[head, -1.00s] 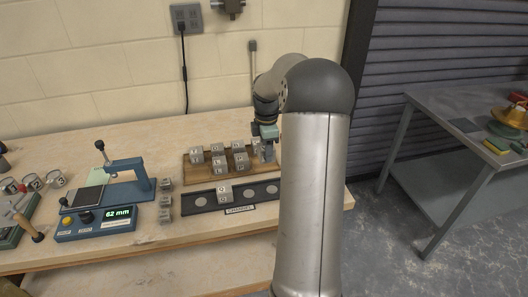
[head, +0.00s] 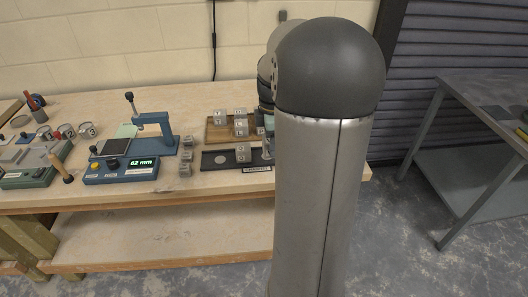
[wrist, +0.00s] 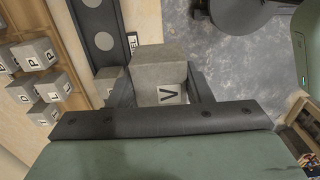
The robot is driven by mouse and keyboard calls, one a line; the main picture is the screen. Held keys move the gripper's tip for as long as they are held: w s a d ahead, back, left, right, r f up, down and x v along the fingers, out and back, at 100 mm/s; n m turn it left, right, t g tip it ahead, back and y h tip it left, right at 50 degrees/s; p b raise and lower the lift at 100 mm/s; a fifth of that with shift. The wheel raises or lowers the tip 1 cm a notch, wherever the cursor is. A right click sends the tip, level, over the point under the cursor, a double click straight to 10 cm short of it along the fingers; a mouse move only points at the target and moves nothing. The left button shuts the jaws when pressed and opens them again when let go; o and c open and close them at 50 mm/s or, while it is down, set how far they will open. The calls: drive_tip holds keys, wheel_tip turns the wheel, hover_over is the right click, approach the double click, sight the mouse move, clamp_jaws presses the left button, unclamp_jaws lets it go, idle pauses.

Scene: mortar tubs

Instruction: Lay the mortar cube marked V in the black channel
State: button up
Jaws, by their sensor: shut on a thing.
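My gripper (wrist: 160,88) is shut on a grey mortar cube marked V (wrist: 158,70). The V label faces the wrist camera. In the wrist view the black channel (wrist: 82,18) with its round pale spots lies up and left of the held cube. In the head view the channel (head: 206,164) lies along the bench front. One cube (head: 243,153) sits in it, and it shows partly behind my gripper's left finger in the wrist view (wrist: 104,76). In the head view my gripper and the held cube are mostly hidden by my arm.
A wooden board (head: 214,138) with several lettered cubes lies behind the channel. Several loose cubes (head: 186,155) stand left of the channel. A blue gauge reading 62 mm (head: 120,168) is farther left. A grey table (head: 470,120) stands across the floor at right.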

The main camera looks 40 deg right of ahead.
drive_tip(key=w+d+f, duration=0.2)
drive_tip(key=w, duration=0.1)
drive_tip(key=w+d+f+p, duration=0.1)
drive_tip(key=w+f, duration=0.2)
drive_tip(key=w+d+f+p, duration=0.1)
drive_tip(key=w+d+f, duration=0.1)
drive_tip(key=w+f, duration=0.1)
drive_tip(key=shift+d, duration=0.3)
drive_tip(key=shift+w+d+f, duration=0.1)
drive_tip(key=shift+w+f, duration=0.1)
drive_tip(key=shift+f, duration=0.15)
drive_tip(key=shift+f+p, duration=0.3)
drive_tip(key=shift+f, duration=1.1)
drive_tip(key=shift+f, duration=0.1)
drive_tip(key=shift+f, duration=0.15)
drive_tip(key=o, duration=1.2)
drive_tip(key=shift+c, duration=0.2)
